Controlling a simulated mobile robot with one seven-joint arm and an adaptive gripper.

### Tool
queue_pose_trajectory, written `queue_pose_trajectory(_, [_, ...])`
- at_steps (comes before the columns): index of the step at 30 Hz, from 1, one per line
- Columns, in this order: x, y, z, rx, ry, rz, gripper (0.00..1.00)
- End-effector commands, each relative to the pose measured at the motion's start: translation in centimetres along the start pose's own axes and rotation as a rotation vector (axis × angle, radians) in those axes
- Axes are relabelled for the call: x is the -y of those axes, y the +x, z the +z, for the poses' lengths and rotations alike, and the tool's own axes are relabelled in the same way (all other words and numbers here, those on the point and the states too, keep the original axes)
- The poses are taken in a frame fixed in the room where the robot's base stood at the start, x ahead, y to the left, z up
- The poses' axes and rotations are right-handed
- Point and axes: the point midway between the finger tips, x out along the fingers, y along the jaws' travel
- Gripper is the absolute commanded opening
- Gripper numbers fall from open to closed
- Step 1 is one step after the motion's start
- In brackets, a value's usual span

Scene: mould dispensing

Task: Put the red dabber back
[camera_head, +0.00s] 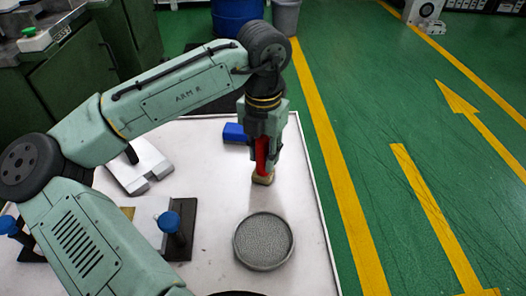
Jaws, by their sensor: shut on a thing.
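My gripper (262,143) points down over the far right part of the white table (215,195), shut on the red dabber (262,157). The dabber is upright, with a tan pad (263,178) at its lower end. The pad is at or just above the table top; I cannot tell whether it touches. The gripper's fingers hide part of the red handle. A blue box-like thing (235,133) lies just behind and left of the gripper. A dark plate (183,243) carries a blue-topped piece (170,222) nearer to me.
A round grey dish (263,241) sits in front of the gripper. A pale metal block (142,166) lies left. Another blue-topped piece (8,226) is at the left edge, and a dark round rim (235,294) at the bottom. My arm hides some of the table. Open floor lies right.

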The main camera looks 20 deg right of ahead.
Motion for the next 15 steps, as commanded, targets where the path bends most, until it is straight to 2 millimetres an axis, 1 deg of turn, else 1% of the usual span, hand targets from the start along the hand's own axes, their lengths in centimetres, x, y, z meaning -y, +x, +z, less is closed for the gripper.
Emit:
queue_pose_trajectory(5, [0.05,0.43,-0.02,-0.001,0.001,-0.002,0.0])
queue_pose_trajectory(6, [0.03,0.35,-0.03,-0.001,0.0,-0.001,0.3])
queue_pose_trajectory(14, [0.01,0.33,-0.03,-0.001,0.0,-0.001,0.47])
queue_pose_trajectory(15, [0.01,0.33,-0.02,-0.001,0.0,-0.001,0.47])
